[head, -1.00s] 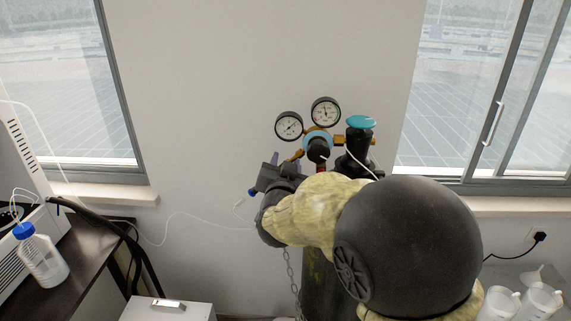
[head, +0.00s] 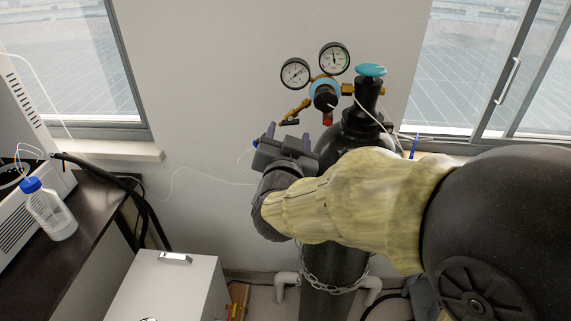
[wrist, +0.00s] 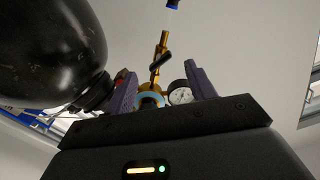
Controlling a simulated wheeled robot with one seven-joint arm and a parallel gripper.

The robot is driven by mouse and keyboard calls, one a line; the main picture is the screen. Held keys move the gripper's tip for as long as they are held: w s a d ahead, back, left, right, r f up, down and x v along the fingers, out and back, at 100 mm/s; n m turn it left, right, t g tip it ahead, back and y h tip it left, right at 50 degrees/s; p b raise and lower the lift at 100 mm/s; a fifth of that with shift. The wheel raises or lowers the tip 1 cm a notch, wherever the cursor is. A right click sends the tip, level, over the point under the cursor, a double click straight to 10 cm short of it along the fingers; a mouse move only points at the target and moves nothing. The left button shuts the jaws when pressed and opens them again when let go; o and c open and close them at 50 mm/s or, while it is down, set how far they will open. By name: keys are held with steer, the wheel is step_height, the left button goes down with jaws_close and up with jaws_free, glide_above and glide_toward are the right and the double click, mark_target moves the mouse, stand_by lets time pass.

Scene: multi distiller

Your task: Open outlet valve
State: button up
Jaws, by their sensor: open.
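The regulator (head: 325,92) with two round gauges sits on top of a dark gas cylinder (head: 335,270). Its brass outlet pipe (head: 298,110) points left and down and carries a small black lever (head: 290,122), which I take as the outlet valve. My gripper (head: 288,136) is open and empty just below the lever, apart from it, with purple fingers pointing up. In the wrist view the black lever (wrist: 161,59) and brass pipe (wrist: 163,40) show beyond and between the fingertips (wrist: 160,80). A gauge (wrist: 182,93) shows near the right finger.
A turquoise knob (head: 370,70) tops the cylinder valve at right. The cylinder's dark shoulder (wrist: 50,45) is close on the left in the wrist view. A chain (head: 330,285) rings the cylinder. A thin white hose (head: 200,172) with a blue end hangs at left. A white cabinet (head: 160,285) stands lower left.

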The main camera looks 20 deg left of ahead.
steer(key=v, duration=0.8)
steer(key=shift+b, duration=0.45)
